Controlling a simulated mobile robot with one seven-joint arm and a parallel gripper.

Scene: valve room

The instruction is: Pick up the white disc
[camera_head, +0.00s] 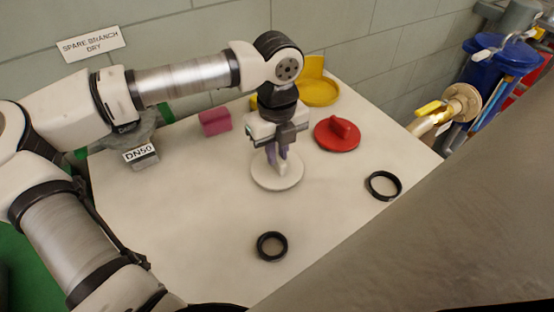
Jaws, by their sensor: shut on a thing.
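The white disc (264,181) is round and flat, with an upright grip at its middle, near the centre of the light table (190,225). My gripper (277,160) points down over the disc, with its fingers shut on that upright grip. The fingers and gripper body hide part of the grip and the disc's far side. I cannot tell whether the disc rests on the table or is slightly above it.
A red disc with a handle (337,136) lies close on the right. A yellow disc (318,92) is behind, a pink block (215,121) behind left. Black rings (271,246) and (383,185) lie in front and right. A grey DN50 piece (143,152) stands left. The front table is mostly clear.

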